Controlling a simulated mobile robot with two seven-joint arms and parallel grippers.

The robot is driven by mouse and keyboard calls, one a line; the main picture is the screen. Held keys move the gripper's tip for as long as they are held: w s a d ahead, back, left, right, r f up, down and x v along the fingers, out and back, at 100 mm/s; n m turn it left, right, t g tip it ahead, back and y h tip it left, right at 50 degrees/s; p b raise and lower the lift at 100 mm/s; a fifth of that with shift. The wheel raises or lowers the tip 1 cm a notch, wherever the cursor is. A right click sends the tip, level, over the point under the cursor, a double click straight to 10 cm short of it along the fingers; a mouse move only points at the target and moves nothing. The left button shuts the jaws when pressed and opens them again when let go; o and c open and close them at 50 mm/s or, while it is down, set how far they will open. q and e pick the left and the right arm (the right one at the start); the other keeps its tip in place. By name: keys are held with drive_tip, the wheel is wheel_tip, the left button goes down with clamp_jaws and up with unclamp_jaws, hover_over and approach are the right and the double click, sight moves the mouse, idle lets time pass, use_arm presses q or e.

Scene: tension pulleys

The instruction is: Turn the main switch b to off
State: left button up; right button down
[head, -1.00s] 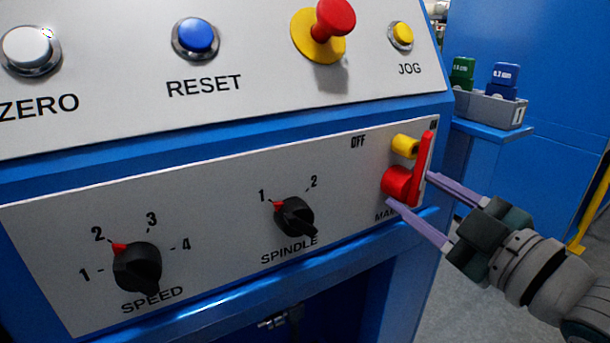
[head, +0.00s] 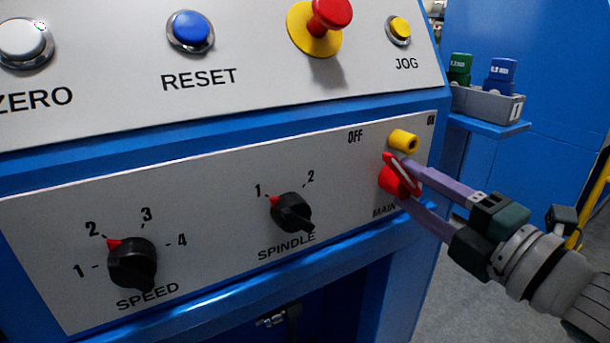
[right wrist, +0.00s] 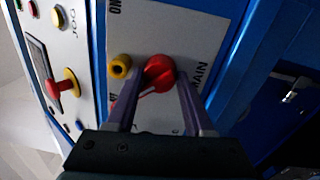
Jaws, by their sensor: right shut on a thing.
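The main switch (head: 391,183) is a red rotary knob with a red bar handle at the right end of the lower panel, above the partly covered MAIN label. Its handle tilts up and to the left, between the OFF mark (head: 355,136) and the ON mark (head: 431,119). My right gripper (head: 404,180) is shut on the red handle, one finger on each side, covering part of it. In the right wrist view the red switch (right wrist: 158,73) sits between the two fingers. My left gripper is not in view.
A yellow cylindrical part (head: 403,141) sticks out just above the switch. The spindle knob (head: 291,212) and speed knob (head: 131,262) are further left. A red mushroom button (head: 331,14) and yellow jog button (head: 399,28) are on the upper panel. A grey bin (head: 488,102) stands behind right.

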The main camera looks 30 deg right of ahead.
drive_tip(key=shift+a+r+n, duration=0.1)
drive_tip(key=shift+r+n, duration=0.05)
drive_tip(key=shift+n, duration=0.45)
drive_tip(key=c, duration=0.7)
unclamp_jaws()
drive_tip(key=o, duration=0.4)
drive_tip(key=shift+a, duration=0.1)
